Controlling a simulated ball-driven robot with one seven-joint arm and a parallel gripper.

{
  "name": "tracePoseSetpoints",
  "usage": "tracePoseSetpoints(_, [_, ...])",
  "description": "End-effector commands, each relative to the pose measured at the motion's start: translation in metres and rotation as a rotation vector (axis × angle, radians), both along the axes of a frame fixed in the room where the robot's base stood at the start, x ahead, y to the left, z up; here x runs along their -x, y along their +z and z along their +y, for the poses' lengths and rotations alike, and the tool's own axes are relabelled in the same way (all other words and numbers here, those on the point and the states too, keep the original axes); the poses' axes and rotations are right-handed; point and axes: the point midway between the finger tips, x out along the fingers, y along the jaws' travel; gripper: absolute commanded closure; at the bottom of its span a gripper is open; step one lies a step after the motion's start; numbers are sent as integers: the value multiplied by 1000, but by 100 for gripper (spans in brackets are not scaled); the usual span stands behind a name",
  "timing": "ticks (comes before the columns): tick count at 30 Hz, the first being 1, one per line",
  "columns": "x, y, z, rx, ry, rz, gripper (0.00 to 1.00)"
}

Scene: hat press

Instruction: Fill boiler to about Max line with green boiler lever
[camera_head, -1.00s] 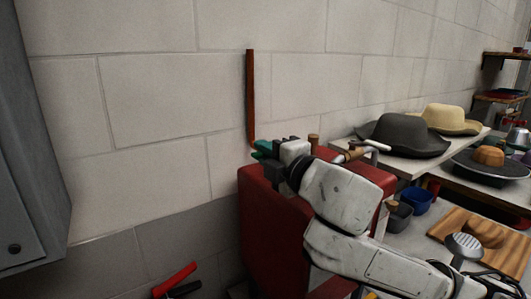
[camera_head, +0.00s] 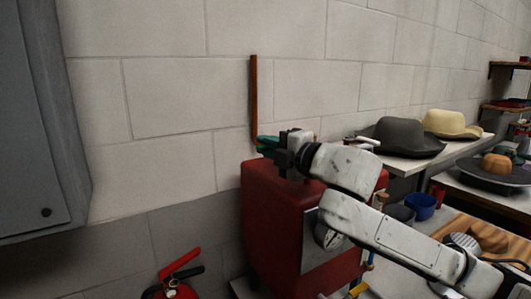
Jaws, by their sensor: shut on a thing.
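The red boiler (camera_head: 262,215) stands against the block wall, with a grey metal panel and a round dial (camera_head: 327,237) on its front. The green boiler lever (camera_head: 266,140) shows at the back of the boiler's top, beside a brown vertical pipe. My gripper (camera_head: 276,149) is at the lever, above the boiler top, and is shut on it. The gripper and wrist hide part of the lever and the boiler's top. My forearm covers part of the front. I cannot make out a Max line or a water level.
A grey cabinet (camera_head: 40,130) is at left. A dark hat (camera_head: 408,135) and a tan hat (camera_head: 447,122) sit on a shelf at right. A blue cup (camera_head: 422,204) is on the bench below.

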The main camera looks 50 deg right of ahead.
Motion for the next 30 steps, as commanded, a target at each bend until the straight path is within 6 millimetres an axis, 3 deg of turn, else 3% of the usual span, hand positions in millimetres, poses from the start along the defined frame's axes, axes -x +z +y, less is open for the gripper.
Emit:
tracePoseSetpoints(14, [2,-3,1,-5,36,5,100])
tracePoseSetpoints(15, [2,-3,1,-5,36,5,81])
tracePoseSetpoints(20, [2,-1,1,-3,36,3,66])
tracePoseSetpoints(30, [7,-1,1,-2,36,-1,64])
